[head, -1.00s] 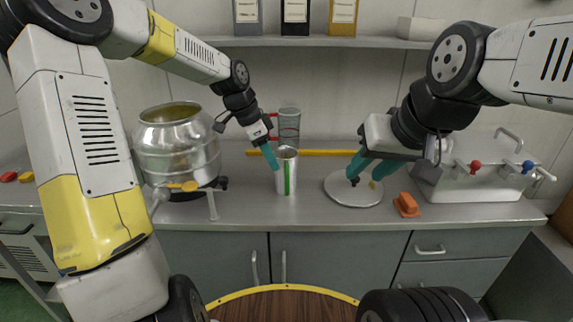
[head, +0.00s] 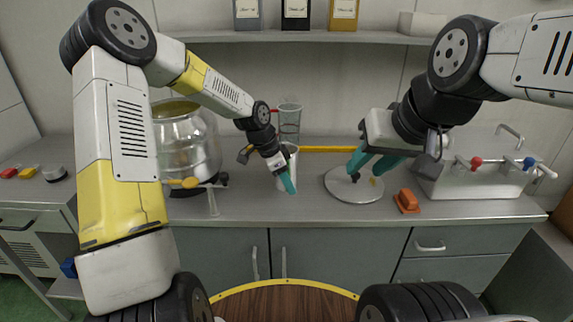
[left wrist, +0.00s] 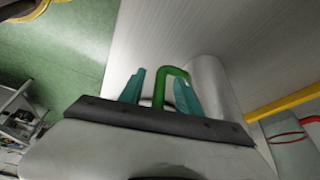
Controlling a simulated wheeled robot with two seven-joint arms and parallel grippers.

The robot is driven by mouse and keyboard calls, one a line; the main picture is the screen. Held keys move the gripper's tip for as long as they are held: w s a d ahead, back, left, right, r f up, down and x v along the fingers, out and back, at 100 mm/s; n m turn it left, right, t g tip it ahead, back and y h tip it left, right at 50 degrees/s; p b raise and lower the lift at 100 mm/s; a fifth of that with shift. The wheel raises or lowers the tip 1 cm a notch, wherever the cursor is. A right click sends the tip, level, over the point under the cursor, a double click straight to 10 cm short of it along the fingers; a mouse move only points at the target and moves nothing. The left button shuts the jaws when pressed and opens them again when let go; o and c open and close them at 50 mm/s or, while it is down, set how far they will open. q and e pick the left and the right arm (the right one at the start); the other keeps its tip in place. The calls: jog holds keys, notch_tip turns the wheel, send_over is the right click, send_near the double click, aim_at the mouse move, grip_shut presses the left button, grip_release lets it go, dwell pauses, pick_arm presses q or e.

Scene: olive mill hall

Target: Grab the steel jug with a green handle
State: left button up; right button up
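The steel jug (head: 293,160) stands upright on the counter, partly hidden in the head view by my left gripper (head: 288,182). In the left wrist view the jug's steel body (left wrist: 215,85) lies just beyond the fingers. Its green handle (left wrist: 172,74) shows between the two teal fingers of my left gripper (left wrist: 160,93). The fingers are apart, with gaps to the handle; they do not look closed on it. My right gripper (head: 373,163) is open and empty, with its fingers apart above a round grey lid.
The round lid (head: 340,189) with a dark knob lies right of the jug. A clear cylinder (head: 289,122) stands behind the jug, near a yellow bar (head: 335,149). An orange block (head: 406,201) and a tapped box (head: 470,185) are at right.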

pick_arm(q)
jog(key=shift+f, duration=0.1)
jog(key=shift+c, duration=0.2)
grip_shut()
dwell(1.2)
